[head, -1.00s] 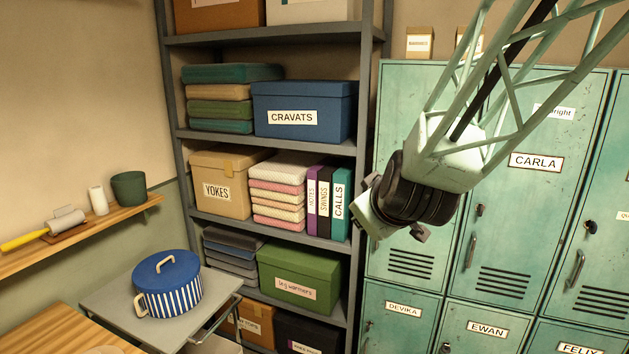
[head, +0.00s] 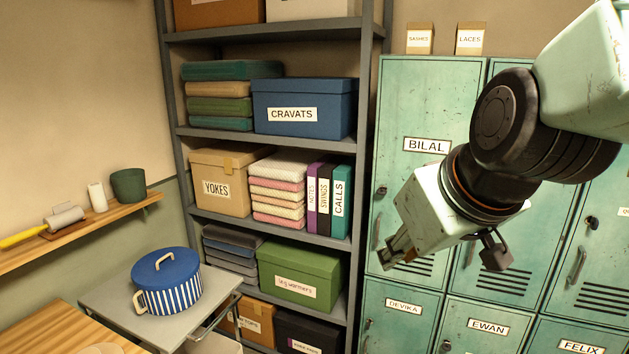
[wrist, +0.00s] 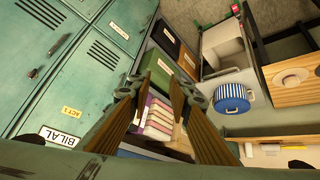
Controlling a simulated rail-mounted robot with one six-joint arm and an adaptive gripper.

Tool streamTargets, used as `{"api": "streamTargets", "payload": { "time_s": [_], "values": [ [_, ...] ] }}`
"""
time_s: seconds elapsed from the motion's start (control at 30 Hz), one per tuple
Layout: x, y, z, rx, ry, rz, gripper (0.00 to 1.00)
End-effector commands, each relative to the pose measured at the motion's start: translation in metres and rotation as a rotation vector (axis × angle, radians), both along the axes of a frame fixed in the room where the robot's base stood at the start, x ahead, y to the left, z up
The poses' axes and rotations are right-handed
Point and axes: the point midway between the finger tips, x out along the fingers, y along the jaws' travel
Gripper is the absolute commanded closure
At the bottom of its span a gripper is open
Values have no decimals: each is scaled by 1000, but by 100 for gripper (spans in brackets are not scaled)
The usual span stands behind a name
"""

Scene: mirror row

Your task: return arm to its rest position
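My arm reaches in from the upper right of the head view, in front of the green lockers (head: 425,105). My gripper (head: 392,256) hangs at its end, tilted down and left, in front of the BILAL locker's lower part. In the wrist view my gripper (wrist: 156,88) shows two fingers spread apart with nothing between them. Beyond the fingers are the shelf's books and boxes, well away from them.
A grey shelf (head: 365,150) with labelled boxes stands left of the lockers. A blue striped pot (head: 168,285) sits on a grey cart (head: 112,298) at lower left. A wooden wall shelf (head: 85,234) holds a cup and tools. Small boxes (head: 469,40) top the lockers.

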Motion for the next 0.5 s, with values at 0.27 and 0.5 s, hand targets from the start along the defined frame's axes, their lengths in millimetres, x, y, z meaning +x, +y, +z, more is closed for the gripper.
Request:
{"api": "streamTargets", "payload": {
  "time_s": [0.27, 0.5],
  "values": [
    [-67, -15, -2, 35, 101, -74, 81],
    [-127, -31, -5, 51, 190, -154, 81]
  ]
}}
